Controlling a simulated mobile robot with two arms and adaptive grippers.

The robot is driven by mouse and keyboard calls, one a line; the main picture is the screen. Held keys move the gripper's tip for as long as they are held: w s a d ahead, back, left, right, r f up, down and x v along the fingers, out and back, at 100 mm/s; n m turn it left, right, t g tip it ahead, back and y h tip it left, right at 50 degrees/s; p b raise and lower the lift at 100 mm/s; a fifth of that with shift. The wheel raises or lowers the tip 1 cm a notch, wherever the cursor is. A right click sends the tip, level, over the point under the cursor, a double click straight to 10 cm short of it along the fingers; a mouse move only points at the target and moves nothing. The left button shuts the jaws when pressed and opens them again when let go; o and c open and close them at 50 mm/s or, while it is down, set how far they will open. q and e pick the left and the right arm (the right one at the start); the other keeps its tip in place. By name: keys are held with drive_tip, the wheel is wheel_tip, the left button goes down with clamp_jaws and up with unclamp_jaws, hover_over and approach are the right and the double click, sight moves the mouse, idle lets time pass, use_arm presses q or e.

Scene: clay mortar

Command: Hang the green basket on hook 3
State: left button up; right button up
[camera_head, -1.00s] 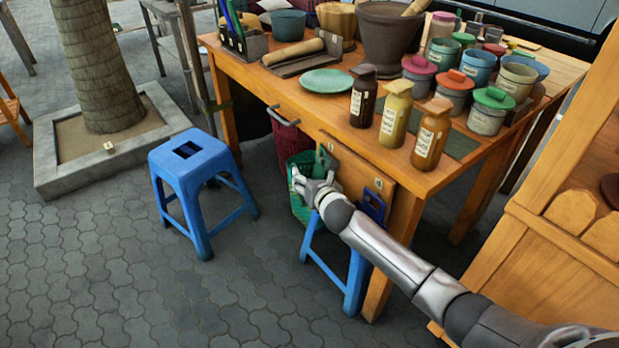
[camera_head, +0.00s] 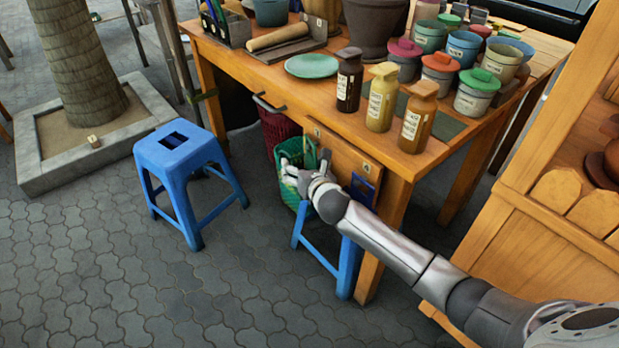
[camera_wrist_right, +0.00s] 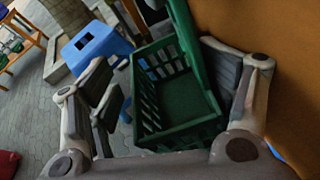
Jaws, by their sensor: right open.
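The green basket (camera_head: 288,192) is beside the front panel of the wooden table, partly hidden behind my right gripper (camera_head: 297,178). In the right wrist view the basket (camera_wrist_right: 180,100) has slatted walls and a taller back. It sits between the spread fingers of my right gripper (camera_wrist_right: 170,92), which is open, with no clear grip on it. The hooks are hard to make out. Small number tags show on the panel, one (camera_head: 317,133) above the basket and one (camera_head: 367,167) farther right. I cannot tell whether a hook bears the basket. My left gripper is not in view.
A dark red basket (camera_head: 277,132) hangs just left of the green one. A blue item (camera_head: 363,189) hangs at right. A blue stool (camera_head: 180,150) stands left, another (camera_head: 345,262) under my arm. The tabletop (camera_head: 290,85) carries bottles and jars. Paving at front left is clear.

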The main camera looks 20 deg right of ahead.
drive_tip(key=v, duration=0.9)
drive_tip(key=shift+s+a+r, duration=0.25)
drive_tip(key=shift+a, duration=0.05)
